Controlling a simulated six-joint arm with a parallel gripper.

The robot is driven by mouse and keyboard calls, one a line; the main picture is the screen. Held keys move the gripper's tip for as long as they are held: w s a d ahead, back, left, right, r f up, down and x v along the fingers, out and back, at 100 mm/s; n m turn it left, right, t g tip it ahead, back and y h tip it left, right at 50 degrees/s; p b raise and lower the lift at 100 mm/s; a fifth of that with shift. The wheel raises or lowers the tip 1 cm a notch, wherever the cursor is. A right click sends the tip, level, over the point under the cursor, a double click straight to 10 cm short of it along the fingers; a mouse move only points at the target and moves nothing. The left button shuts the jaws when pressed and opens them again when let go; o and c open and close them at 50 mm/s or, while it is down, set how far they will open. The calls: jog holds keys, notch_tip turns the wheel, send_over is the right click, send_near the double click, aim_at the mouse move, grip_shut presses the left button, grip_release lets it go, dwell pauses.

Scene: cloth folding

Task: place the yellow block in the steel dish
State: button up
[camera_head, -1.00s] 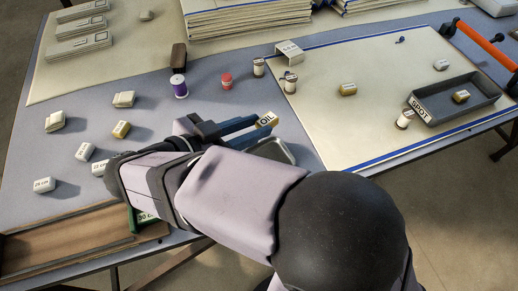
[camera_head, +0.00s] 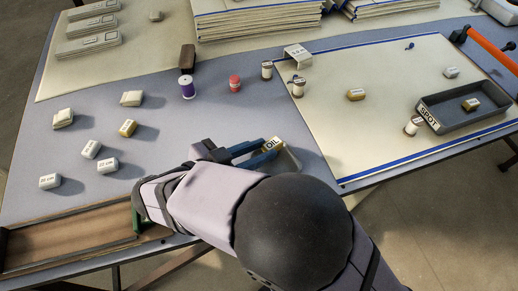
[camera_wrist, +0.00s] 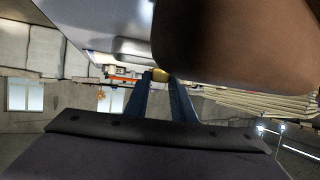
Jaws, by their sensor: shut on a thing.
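The small yellow block (camera_head: 274,142) with a white face marked OIL is held between my gripper's blue fingertips (camera_head: 266,149). The steel dish (camera_head: 292,163) lies on the blue-grey table close under the block, partly hidden behind my gripper and arm. In the head view the block overlaps the dish; I cannot tell whether it touches it. In the wrist view my gripper (camera_wrist: 161,84) is shut on the block, which shows as a small yellow patch (camera_wrist: 161,75) between the tips.
A dark tray marked SPOT (camera_head: 430,118) stands on the cream mat (camera_head: 345,140) at the right, with a tan block (camera_head: 471,104) in it. Several pale blocks lie left.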

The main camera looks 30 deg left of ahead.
jog(key=shift+f+b, duration=0.35)
jog(key=shift+b, duration=0.2)
jog(key=o, duration=1)
jog(key=shift+r+p, duration=0.2)
jog(key=shift+p, duration=0.1)
jog(key=shift+s+r+p, duration=0.1)
jog(key=shift+r+p, duration=0.25)
jog(key=shift+p, duration=0.05)
jog(key=v, duration=1.1)
jog(key=shift+s+a, duration=0.2)
jog(key=shift+s, duration=0.15)
